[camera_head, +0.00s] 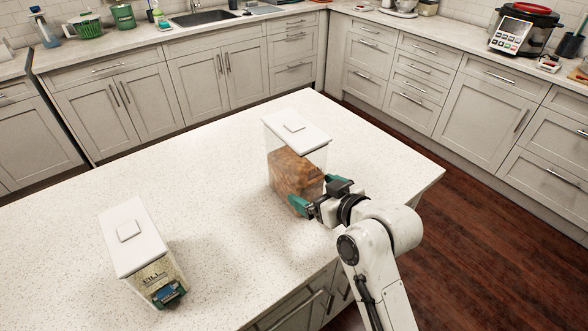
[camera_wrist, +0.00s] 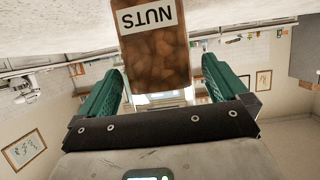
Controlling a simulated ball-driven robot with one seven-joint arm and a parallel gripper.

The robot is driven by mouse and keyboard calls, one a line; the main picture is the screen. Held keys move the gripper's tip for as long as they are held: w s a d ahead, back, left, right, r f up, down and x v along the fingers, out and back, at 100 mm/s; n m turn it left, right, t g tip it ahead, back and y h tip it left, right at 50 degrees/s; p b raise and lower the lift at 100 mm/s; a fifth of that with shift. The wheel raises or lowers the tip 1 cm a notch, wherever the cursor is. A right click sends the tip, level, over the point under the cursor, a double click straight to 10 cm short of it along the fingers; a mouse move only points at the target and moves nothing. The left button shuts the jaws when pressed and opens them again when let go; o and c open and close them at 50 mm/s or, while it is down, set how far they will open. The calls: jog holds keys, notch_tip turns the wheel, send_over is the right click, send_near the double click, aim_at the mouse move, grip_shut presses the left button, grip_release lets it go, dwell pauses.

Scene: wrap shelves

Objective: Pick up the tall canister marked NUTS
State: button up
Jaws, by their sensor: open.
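The tall clear canister (camera_head: 296,172) with a white lid and brown contents stands upright on the island counter. In the wrist view its NUTS label shows upside down on the canister (camera_wrist: 155,55). My gripper (camera_head: 305,205) is at the canister's lower front, with its green fingers open. In the wrist view the gripper (camera_wrist: 165,88) has one finger to each side of the canister; the gap is visible and it is not clamped. I cannot tell how far the fingers reach along its sides.
A second white-lidded canister (camera_head: 145,255) with pale contents stands at the left of the island counter (camera_head: 215,190). The counter between the two is clear. Cabinets with a sink (camera_head: 204,17) and a red-lidded cooker (camera_head: 522,28) line the walls.

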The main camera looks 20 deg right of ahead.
jog(key=shift+p+x, duration=0.55)
jog(key=shift+x, duration=1.95)
jog(key=shift+w+d+r, duration=0.1)
jog(key=shift+d+r, duration=0.05)
jog(key=shift+c, duration=0.5)
jog(key=c, duration=1.3)
jog(key=shift+r, duration=0.2)
jog(key=shift+c, duration=0.7)
